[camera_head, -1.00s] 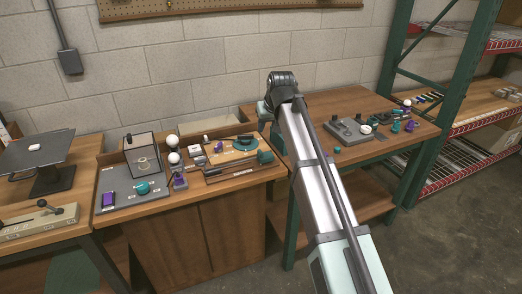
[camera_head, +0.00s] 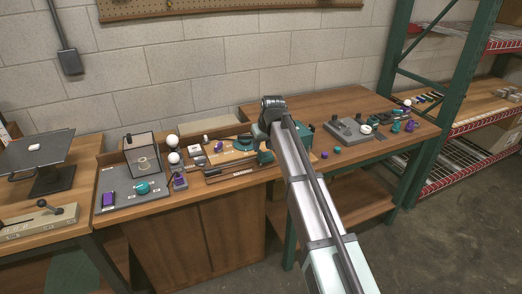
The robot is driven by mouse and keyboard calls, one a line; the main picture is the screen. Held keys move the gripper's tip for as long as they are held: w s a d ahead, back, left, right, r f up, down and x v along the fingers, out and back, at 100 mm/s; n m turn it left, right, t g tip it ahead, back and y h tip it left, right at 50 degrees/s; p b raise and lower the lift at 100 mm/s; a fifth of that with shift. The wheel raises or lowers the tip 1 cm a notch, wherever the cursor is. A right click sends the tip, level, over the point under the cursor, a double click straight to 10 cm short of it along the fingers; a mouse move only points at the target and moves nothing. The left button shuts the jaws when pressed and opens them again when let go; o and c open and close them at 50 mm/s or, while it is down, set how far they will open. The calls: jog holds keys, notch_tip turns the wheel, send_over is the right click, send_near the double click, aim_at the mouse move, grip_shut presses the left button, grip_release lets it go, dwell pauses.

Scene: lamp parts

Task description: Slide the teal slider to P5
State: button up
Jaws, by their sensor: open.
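The teal slider (camera_head: 265,157) is at the right end of a low wooden rail unit (camera_head: 228,172) along the front of the middle bench. It is small in this view, and my arm stands close beside it. Any position marks such as P5 are too small to read. My gripper (camera_head: 247,139) is only partly seen, a small dark shape left of my arm's upper joint, above the back of the wooden board. It is open, and no object shows in it. I cannot tell its exact height or whether it touches anything.
A teal round part (camera_head: 243,145) lies on the board behind the rail. To the left stand white balls (camera_head: 173,140), a purple part (camera_head: 180,182) and a grey panel (camera_head: 127,196) with a clear box. A grey block (camera_head: 347,130) and loose purple and teal parts lie on the right bench.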

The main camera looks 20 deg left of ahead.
aim_at(260, 151)
jog(key=shift+x, duration=1.8)
grip_shut()
